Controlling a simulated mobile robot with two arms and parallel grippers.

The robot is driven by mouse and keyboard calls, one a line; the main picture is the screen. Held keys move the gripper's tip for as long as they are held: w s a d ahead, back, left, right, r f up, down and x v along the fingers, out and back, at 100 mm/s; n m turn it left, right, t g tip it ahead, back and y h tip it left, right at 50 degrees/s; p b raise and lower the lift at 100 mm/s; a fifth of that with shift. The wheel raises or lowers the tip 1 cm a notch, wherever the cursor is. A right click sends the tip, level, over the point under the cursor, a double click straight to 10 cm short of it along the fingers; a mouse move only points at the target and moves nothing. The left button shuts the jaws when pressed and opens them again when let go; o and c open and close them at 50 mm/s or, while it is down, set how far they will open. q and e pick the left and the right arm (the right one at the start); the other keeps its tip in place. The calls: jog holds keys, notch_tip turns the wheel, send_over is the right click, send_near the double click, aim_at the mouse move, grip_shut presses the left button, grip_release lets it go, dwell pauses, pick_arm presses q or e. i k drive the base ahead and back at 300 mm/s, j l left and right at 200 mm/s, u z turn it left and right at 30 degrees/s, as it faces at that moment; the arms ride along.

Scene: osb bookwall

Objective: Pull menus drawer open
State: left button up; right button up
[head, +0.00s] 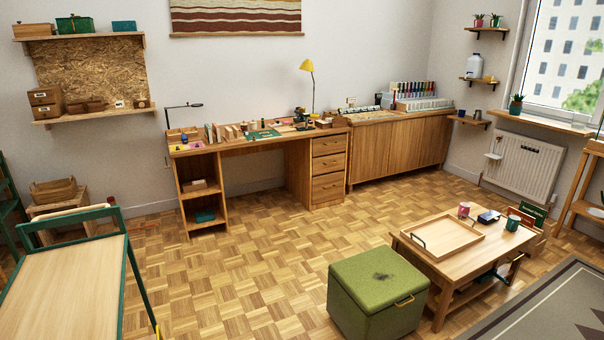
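No drawer can be picked out as the menus drawer, because any labels are too small to read. A small brown two-drawer box (45,102) with pale labels stands at the left end of the lower wall shelf. The wooden desk (262,145) at the back wall has a stack of three drawers (328,166) on its right side, each with a small handle. All of these drawers look shut. Neither of my grippers is in view.
A green-framed wooden-topped cart or table (68,290) fills the lower left. A green storage ottoman (378,292) and a low table with a tray (446,238) stand at the lower right. Parquet floor (230,270) is clear between them, up to the desk.

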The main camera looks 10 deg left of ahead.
aim_at(36, 98)
jog(key=i+l, duration=0.15)
jog(key=i, duration=0.4)
jog(key=i+l, duration=0.15)
jog(key=i, duration=0.45)
jog(key=i+j+u, duration=0.15)
jog(key=i+u, duration=0.25)
jog(key=i, duration=0.2)
jog(key=i+u, duration=0.4)
jog(key=i, duration=0.25)
jog(key=i+l+u, duration=0.35)
jog(key=i, duration=0.25)
jog(key=i+j+u, duration=0.15)
jog(key=i, duration=0.45)
jog(key=i+j+u, duration=0.15)
jog(key=i, duration=0.5)
jog(key=i+j+u, duration=0.15)
jog(key=i, duration=0.45)
jog(key=i+j, duration=0.35)
jog(key=i, duration=0.15)
